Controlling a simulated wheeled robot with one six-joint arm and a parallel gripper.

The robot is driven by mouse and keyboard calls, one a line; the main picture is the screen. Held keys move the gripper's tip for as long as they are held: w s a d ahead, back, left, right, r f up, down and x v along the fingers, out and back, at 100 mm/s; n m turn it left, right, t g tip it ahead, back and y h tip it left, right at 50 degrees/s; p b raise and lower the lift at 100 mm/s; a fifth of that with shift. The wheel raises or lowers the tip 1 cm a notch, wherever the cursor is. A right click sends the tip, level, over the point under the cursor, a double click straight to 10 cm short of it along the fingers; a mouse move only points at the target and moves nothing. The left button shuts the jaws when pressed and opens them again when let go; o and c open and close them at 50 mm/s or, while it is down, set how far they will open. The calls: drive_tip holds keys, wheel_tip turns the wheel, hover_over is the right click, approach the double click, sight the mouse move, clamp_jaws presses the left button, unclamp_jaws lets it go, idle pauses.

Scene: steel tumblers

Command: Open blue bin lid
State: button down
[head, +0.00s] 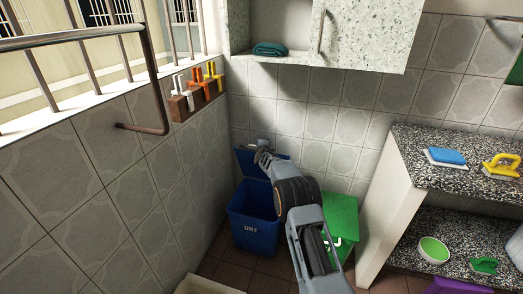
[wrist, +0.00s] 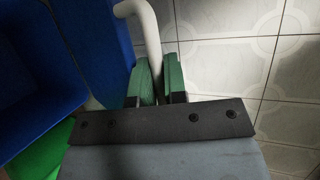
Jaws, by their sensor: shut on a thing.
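The blue bin (head: 254,222) stands on the floor against the tiled wall. Its blue lid (head: 246,163) is raised and tilted up at the back, and the bin's mouth shows open below it. My gripper (head: 263,153) is at the lid's upper edge. In the wrist view, the green-padded fingers of my gripper (wrist: 160,84) are closed around the end of a pale curved handle (wrist: 143,25). Blue surfaces of the bin and lid (wrist: 102,50) fill the left of that view. My arm hides part of the lid's right side in the head view.
A green bin (head: 343,220) stands right of the blue bin, partly behind my arm. A speckled counter (head: 455,200) with brushes and a green bowl (head: 433,250) is at the right. A wall cabinet (head: 365,35) hangs above. Tiled wall lies close behind the gripper.

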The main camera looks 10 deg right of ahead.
drive_tip(key=shift+a+r, duration=0.15)
drive_tip(key=shift+a, duration=0.1)
drive_tip(key=c, duration=1.4)
unclamp_jaws()
drive_tip(key=shift+w+a, duration=0.1)
drive_tip(key=shift+d, duration=0.25)
drive_tip(key=b+v, duration=0.1)
drive_tip(key=v, duration=1.3)
drive_tip(key=shift+d, duration=0.1)
drive_tip(key=shift+c, duration=0.2)
